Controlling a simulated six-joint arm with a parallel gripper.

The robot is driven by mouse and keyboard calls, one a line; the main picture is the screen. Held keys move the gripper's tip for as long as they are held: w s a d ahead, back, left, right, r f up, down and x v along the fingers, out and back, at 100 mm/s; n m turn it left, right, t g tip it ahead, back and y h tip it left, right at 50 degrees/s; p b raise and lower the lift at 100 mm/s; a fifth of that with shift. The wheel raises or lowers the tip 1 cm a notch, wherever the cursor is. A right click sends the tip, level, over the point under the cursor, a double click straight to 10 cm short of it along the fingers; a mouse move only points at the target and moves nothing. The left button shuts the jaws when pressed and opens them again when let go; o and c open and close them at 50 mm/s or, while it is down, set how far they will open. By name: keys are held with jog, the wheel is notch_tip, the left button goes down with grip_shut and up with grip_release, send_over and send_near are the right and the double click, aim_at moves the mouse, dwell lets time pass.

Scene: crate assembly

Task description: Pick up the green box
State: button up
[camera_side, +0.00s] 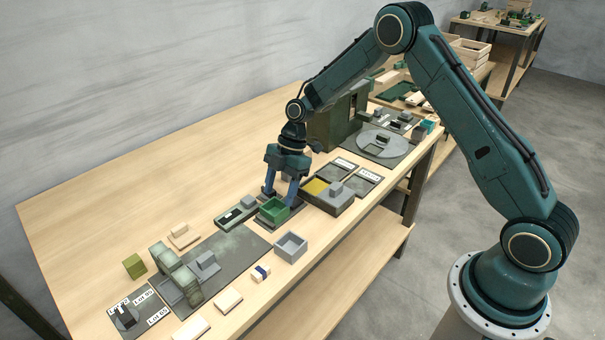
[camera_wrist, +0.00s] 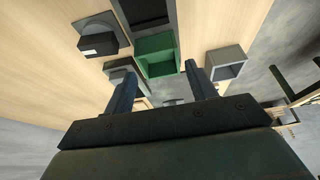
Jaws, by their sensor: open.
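I cannot tell whether a finger touches the box. Nothing is held between the fingers.
A grey open box (camera_side: 290,247) stands close to the green box, towards the table's front edge. A dark tray with a yellow inside (camera_side: 327,198) lies to the right. Bare wood (camera_side: 110,210) lies behind.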

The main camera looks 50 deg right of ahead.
aim_at(276, 204)
jog(key=shift+x, duration=2.35)
jog(key=shift+d, duration=0.1)
jog(key=shift+c, duration=0.5)
jog(key=c, duration=0.6)
jog(key=shift+r, duration=0.15)
notch_tip(276, 204, up, 20)
jog(key=shift+f, duration=0.1)
